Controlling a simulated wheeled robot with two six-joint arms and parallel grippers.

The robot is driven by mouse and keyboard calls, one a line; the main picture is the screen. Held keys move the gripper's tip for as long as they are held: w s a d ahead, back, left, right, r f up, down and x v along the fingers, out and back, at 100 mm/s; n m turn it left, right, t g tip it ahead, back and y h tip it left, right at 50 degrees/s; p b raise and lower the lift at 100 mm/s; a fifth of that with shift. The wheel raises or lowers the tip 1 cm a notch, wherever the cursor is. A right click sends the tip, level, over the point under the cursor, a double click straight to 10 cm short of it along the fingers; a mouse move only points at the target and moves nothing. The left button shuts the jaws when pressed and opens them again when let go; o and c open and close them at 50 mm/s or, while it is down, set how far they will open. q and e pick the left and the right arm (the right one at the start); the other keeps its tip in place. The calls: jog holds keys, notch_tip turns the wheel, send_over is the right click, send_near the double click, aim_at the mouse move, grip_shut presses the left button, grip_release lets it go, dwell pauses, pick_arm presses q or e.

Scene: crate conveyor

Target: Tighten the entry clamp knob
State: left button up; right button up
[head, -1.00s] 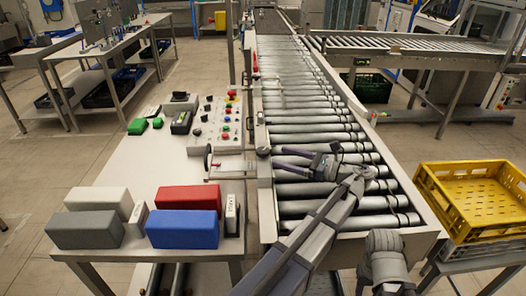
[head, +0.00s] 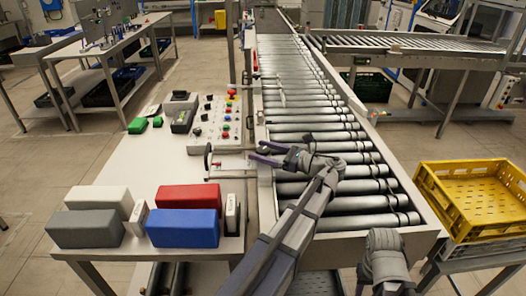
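The entry clamp (head: 209,160) sits at the conveyor's left edge, with a dark upright handle at its left end and a thin bar running right to the conveyor frame. The small dark knob at the bar's right end is largely hidden by my gripper, so I cannot tell whether it is touched. My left gripper (head: 257,152) is open, with its two purple-grey fingers pointing left over the conveyor's left rail, at the knob's place. Nothing shows held in it. Part of my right arm shows at the lower right, but its gripper is not in view.
The roller conveyor (head: 300,95) runs away from me, its rollers empty. A control panel (head: 213,133) with coloured buttons stands beyond the clamp. Red (head: 189,196), blue (head: 183,229), white and grey blocks lie on the left table. A yellow crate (head: 470,205) stands at the right.

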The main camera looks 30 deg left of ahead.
aim_at(268, 153)
pick_arm(q)
grip_shut()
jog(key=shift+s+m+t, duration=0.3)
jog(key=shift+m+t, duration=0.1)
jog(key=shift+t, duration=0.2)
jog(key=shift+m+t, duration=0.5)
jog(key=shift+t, duration=0.3)
jog(key=shift+w+m+t, duration=0.3)
jog(key=shift+m+t, duration=0.3)
jog(key=shift+t, duration=0.4)
jog(key=shift+o, duration=0.4)
grip_release()
jog(key=shift+d, duration=0.1)
jog(key=shift+s+d, duration=0.25)
jog(key=shift+d, duration=1)
jog(key=shift+s+d, duration=0.2)
jog(key=shift+d, duration=1.05)
jog(key=shift+s+d, duration=0.25)
jog(key=shift+d, duration=1)
